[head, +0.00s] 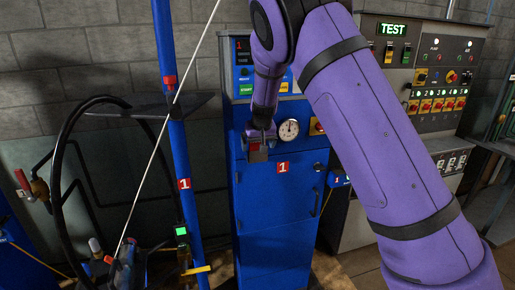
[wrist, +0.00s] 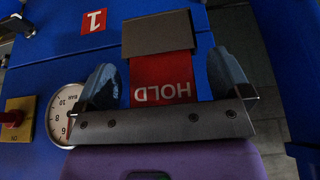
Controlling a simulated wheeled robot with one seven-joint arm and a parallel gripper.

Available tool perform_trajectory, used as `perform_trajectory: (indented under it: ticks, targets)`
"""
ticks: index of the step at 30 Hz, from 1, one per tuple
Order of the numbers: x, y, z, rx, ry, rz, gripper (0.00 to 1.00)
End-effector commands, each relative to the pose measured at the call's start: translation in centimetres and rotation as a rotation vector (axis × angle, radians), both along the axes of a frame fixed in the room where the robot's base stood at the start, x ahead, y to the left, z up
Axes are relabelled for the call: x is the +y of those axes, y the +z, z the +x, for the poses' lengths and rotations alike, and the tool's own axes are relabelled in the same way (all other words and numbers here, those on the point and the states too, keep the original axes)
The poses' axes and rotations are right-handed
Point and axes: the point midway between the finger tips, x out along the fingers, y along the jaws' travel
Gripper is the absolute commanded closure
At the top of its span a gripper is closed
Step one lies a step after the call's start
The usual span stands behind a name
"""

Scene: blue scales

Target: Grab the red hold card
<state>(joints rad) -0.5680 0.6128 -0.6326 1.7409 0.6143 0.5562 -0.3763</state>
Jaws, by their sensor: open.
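The red hold card (wrist: 162,72) shows in the wrist view, its white HOLD lettering upside down. Its far end meets a grey-brown plate (wrist: 158,33) over the blue cabinet front; whether the plate holds it I cannot tell. My gripper (wrist: 165,80) is open, with one blue-grey finger on each side of the card and gaps between. The card's near end is hidden by my gripper's grey crossbar. In the head view my gripper (head: 261,138) is at the blue cabinet (head: 278,215), below its control panel; the card is not clear there.
A round gauge (head: 289,129) sits just right of my gripper in the head view. A red knob (wrist: 12,118) on a yellow base is near it in the wrist view. A blue post (head: 184,185) and thin pale rod stand left. A grey TEST panel (head: 420,70) stands right.

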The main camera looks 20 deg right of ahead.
Motion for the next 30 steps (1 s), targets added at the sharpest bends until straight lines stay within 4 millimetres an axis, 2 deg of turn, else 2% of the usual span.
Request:
perform_trajectory:
  ticks: [2,3,9,10,20,23,30]
  targets:
    - [0.0,0.0,0.0,0.0,0.0,0.0,0.04]
    - [0.0,0.0,0.0,0.0,0.0,0.0,0.09]
    - [0.0,0.0,0.0,0.0,0.0,0.0,0.55]
    - [0.0,0.0,0.0,0.0,0.0,0.0,0.57]
    - [0.0,0.6,0.0,-0.001,0.001,0.001,0.57]
    - [0.1,1.8,0.0,-0.002,0.003,0.001,0.57]
    - [0.0,6.3,0.0,-0.003,0.001,0.001,0.57]
